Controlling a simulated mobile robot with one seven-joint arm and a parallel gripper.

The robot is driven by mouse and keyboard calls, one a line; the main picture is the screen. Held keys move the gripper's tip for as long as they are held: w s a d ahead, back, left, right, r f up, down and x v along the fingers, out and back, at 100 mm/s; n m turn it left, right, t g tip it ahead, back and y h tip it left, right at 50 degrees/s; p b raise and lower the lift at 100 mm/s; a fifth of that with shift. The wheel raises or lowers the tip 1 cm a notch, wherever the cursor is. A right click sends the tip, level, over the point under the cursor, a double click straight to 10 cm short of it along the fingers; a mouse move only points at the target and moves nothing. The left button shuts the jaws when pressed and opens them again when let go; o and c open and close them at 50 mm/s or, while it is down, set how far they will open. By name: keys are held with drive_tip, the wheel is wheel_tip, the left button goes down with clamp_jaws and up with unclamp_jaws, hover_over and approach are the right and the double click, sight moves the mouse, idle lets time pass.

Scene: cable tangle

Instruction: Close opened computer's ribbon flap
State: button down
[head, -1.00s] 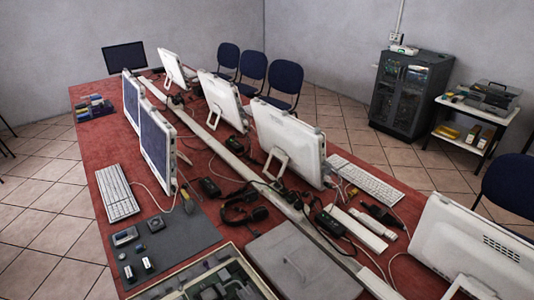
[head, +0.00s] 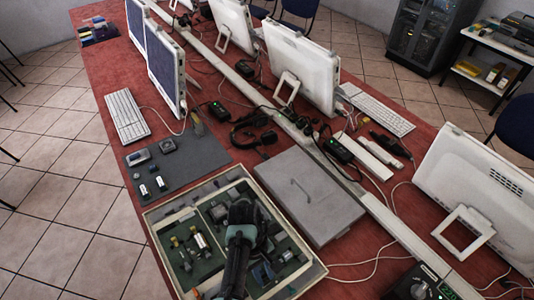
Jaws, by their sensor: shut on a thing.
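The opened computer (head: 152,230) is a shallow pale-rimmed case at the bottom of the head view, with a dark green interior and several small parts. My gripper (head: 243,212) reaches in from the bottom edge, over the middle of the case. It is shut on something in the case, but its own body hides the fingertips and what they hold. I cannot make out the ribbon flap clearly; it may lie under or beside the gripper.
A flat grey lid with a handle (head: 308,200) lies right of the case. A grey mat (head: 190,163) with small parts lies behind it. Cables, a headset (head: 255,132) and black boxes clutter the red table (head: 100,70). White monitors (head: 302,65) stand further back.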

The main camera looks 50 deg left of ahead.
drive_tip(key=a+f+h+b, duration=0.1)
drive_tip(key=h+b, duration=0.1)
drive_tip(key=b, duration=0.2)
drive_tip(key=shift+w+a+f+h+b, duration=0.2)
drive_tip(key=shift+h+b, duration=0.1)
drive_tip(key=shift+h, duration=0.1)
drive_tip(key=h+b, duration=0.1)
drive_tip(key=b, duration=0.1)
drive_tip(key=h+b, duration=0.1)
drive_tip(key=b, duration=0.2)
drive_tip(key=shift+s+a+f+h, duration=0.1)
drive_tip(key=shift+a+h, duration=0.3)
drive_tip(key=shift+h+b, duration=0.3)
drive_tip(key=shift+b, duration=0.45)
drive_tip(key=c, duration=0.7)
unclamp_jaws()
drive_tip(key=shift+g, duration=0.3)
